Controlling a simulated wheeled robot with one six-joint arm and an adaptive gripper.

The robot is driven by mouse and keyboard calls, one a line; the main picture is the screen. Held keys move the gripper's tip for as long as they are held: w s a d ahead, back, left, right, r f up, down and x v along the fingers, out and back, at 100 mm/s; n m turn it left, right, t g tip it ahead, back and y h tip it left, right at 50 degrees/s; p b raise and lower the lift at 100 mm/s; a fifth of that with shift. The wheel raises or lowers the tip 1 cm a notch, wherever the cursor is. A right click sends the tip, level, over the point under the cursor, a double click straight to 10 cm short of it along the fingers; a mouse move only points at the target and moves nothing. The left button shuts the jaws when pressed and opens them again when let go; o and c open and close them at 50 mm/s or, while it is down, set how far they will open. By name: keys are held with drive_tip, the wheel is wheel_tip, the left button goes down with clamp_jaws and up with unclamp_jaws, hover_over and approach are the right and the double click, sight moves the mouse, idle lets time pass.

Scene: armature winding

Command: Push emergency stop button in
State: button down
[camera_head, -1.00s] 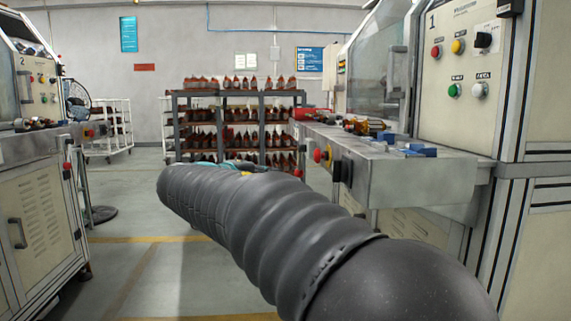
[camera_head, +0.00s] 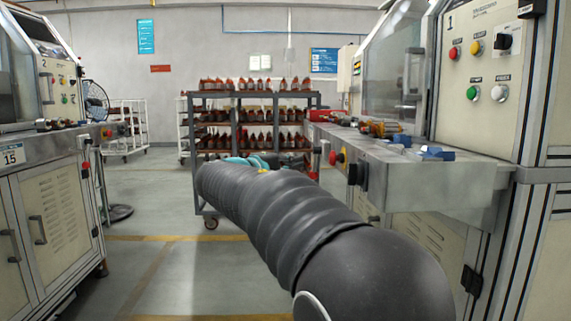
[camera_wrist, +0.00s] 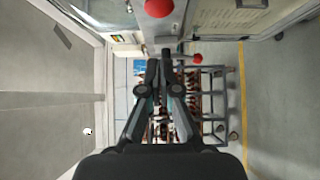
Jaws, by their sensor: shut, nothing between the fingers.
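A red round button (camera_head: 333,157) sits on the front face of the right machine's bench, with a yellow part beside it and a black box to its right. In the wrist view, a large red button (camera_wrist: 158,7) is cut off by the top edge, close beyond my fingertips. A smaller red knob (camera_wrist: 198,58) shows right of the fingertips, and a red knob (camera_head: 313,175) also hangs below the bench end in the head view. My gripper (camera_wrist: 166,60) is shut and empty, apart from the large red button in the picture.
The right machine's bench (camera_head: 430,185) juts out right of my arm, with loose parts on top. A wheeled rack (camera_head: 255,100) of several coils stands ahead. A left machine (camera_head: 50,200) flanks the aisle. The floor (camera_head: 185,265) between is clear.

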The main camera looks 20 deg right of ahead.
sight(336, 158)
drive_tip(key=w+d, duration=0.1)
drive_tip(key=d, duration=0.6)
drive_tip(key=shift+d+p, duration=0.35)
